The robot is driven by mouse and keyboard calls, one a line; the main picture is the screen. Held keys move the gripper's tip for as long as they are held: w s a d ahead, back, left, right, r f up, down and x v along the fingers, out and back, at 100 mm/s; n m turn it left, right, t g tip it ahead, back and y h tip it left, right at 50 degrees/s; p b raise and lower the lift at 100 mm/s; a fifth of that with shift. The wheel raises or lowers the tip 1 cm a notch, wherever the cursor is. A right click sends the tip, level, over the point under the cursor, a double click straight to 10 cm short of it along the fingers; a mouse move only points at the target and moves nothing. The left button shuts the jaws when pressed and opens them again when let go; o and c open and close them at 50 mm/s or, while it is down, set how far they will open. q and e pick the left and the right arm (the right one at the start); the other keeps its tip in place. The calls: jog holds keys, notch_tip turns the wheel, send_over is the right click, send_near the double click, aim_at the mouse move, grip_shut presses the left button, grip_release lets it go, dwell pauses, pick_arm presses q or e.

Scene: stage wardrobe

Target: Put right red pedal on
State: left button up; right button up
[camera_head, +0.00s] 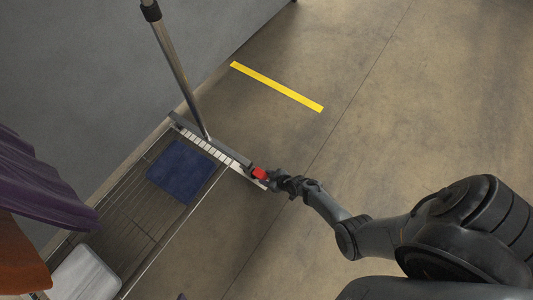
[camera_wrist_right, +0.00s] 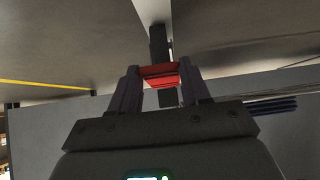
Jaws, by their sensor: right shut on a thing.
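The red pedal (camera_head: 260,173) is at the right end of the rack's silver base bar, low near the floor. My right gripper (camera_head: 266,178) is shut on it. In the right wrist view the red pedal (camera_wrist_right: 160,74) sits between the two fingers of my right gripper (camera_wrist_right: 161,82). A dark bar runs behind the pedal there. I cannot tell the pedal's exact tilt from these frames. My left gripper is not in view.
The rack's low shelf (camera_head: 128,218) carries a folded blue cloth (camera_head: 181,170) and a white item (camera_head: 84,276). A metal post (camera_head: 180,75) rises from the base. Purple and orange garments hang at left. Open floor with a yellow stripe (camera_head: 277,86) lies to the right.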

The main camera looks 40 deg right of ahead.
jog(key=shift+s+f+t, duration=0.1)
jog(key=shift+f+t, duration=0.1)
jog(key=shift+t, duration=0.4)
jog(key=o, duration=1.1)
jog(key=shift+c, duration=0.2)
jog(key=shift+s+d+r+p, duration=0.1)
jog(key=shift+s+r+p, duration=0.3)
jog(key=shift+p, duration=0.15)
jog(key=p+v, duration=0.7)
jog(key=v, duration=0.2)
jog(key=shift+s, duration=0.35)
